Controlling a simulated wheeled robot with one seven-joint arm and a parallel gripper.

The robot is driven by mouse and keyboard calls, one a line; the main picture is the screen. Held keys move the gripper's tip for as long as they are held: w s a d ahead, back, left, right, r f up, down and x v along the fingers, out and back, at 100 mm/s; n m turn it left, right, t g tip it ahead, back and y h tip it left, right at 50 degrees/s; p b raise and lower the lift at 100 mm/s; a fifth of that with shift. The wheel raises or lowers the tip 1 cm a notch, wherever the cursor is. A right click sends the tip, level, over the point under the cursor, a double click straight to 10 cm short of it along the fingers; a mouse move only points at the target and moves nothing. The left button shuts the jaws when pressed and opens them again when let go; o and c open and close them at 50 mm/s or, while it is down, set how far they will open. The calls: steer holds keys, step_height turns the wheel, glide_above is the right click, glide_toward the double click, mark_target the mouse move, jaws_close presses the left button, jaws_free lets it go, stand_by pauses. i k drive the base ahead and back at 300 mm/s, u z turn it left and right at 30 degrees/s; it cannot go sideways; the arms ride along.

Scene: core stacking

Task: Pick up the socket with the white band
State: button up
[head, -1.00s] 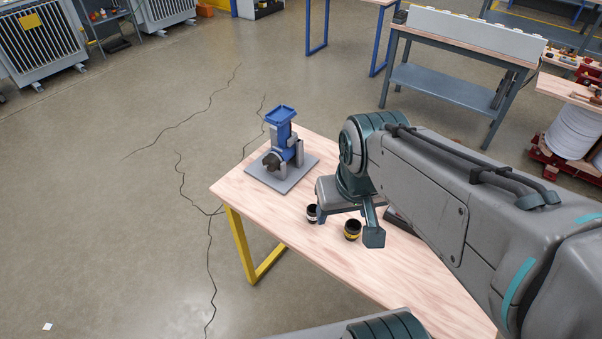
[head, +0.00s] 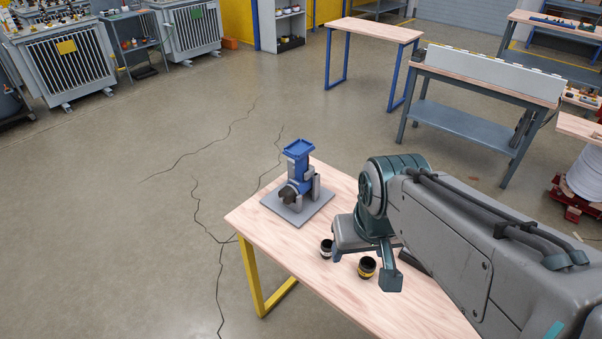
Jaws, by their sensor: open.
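The socket with the white band (head: 326,249) is a small dark cylinder standing on the wooden table (head: 275,222). A second dark socket, with a yellow band (head: 367,268), stands just to its right and nearer. My gripper (head: 364,267) is low over the table with its jaws open and nothing visibly held. One finger shows beside the white-banded socket, on its right; the other is right of the yellow-banded socket. I cannot tell whether a finger touches either socket. The arm hides the table behind the gripper.
A blue device on a grey plate (head: 297,207) stands at the table's far left corner. A dark flat object (head: 412,262) lies partly hidden under my arm. The table's near left part is bare. Other benches (head: 374,31) stand farther off.

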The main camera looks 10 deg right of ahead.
mark_target(326, 243)
steer(key=z, duration=0.05)
steer(key=k, duration=0.45)
steer(key=u, duration=0.8)
steer(key=i, duration=0.75)
steer(key=z, duration=1.15)
